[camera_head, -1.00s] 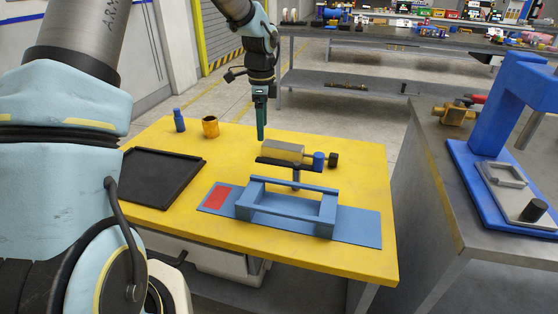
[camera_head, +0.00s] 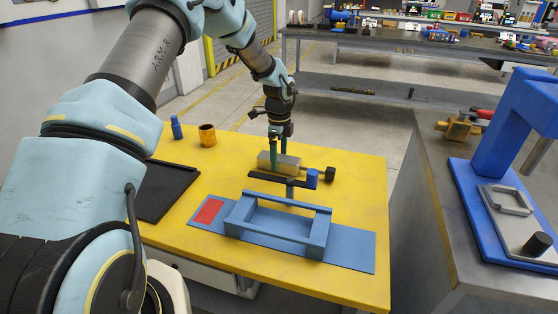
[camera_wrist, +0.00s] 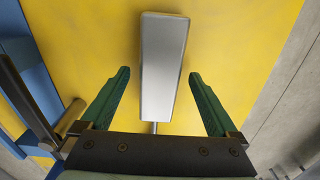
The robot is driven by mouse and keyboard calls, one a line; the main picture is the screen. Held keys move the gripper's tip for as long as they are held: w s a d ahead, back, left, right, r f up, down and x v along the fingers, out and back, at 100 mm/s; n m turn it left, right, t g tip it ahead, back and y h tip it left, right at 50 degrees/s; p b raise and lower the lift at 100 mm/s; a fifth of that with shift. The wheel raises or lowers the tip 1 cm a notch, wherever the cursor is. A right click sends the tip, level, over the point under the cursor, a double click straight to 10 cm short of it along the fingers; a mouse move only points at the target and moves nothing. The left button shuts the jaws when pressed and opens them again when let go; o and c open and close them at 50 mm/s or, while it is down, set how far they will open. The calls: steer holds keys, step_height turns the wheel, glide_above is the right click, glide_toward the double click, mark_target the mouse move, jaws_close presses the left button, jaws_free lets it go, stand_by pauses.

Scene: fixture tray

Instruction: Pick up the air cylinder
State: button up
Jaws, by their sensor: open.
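The air cylinder, a pale grey block-shaped body (camera_head: 289,164), lies on the yellow table (camera_head: 345,215) behind the blue fixture (camera_head: 325,228). In the wrist view the silver body (camera_wrist: 163,65) runs lengthwise between the fingers, with a thin rod at its near end. My gripper (camera_head: 279,152) is at the cylinder, pointing down. In the wrist view my gripper (camera_wrist: 158,75) is open, one green finger on each side of the body, with visible gaps. The head view does not show clearly how far down the fingers reach.
A black bar on a post (camera_head: 262,179) stands close in front of the cylinder, with a blue knob (camera_head: 312,179) and a dark knob (camera_head: 330,174) to its right. A black tray (camera_head: 160,190), an orange cup (camera_head: 207,136) and a blue bottle (camera_head: 176,128) are to the left.

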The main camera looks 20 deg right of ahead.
steer(key=shift+f, duration=0.65)
jaws_close()
stand_by(0.4)
